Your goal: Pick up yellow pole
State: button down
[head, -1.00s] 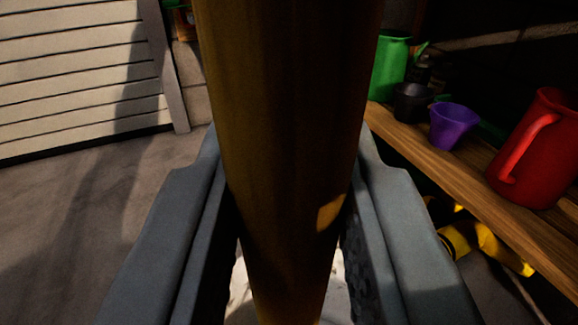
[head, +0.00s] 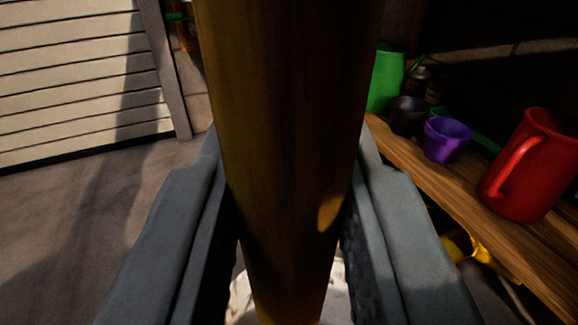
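The yellow pole (head: 285,130) is thick and dark yellow. It runs from the top edge down through the middle of the head view, between the fingers of my gripper (head: 290,225). The left and right grey fingers press against its two sides, so the gripper is shut on it. The pole's lower end is out of the picture or hidden at the bottom edge. The pole looks the same in the fingers in both frames.
A wooden shelf (head: 425,170) on the right holds a red pitcher (head: 533,165), a purple cup (head: 446,139), a dark cup (head: 408,115) and a green can (head: 384,82). A yellow object (head: 468,246) lies under it. A slatted door (head: 75,75) stands left; bare floor (head: 65,215) lies before it.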

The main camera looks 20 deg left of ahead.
aim_at(291, 37)
jog(key=shift+r, duration=0.1)
jog(key=shift+r, duration=1.9)
jog(key=shift+r, duration=2)
jog(key=shift+r, duration=2.1)
jog(key=shift+r, duration=2)
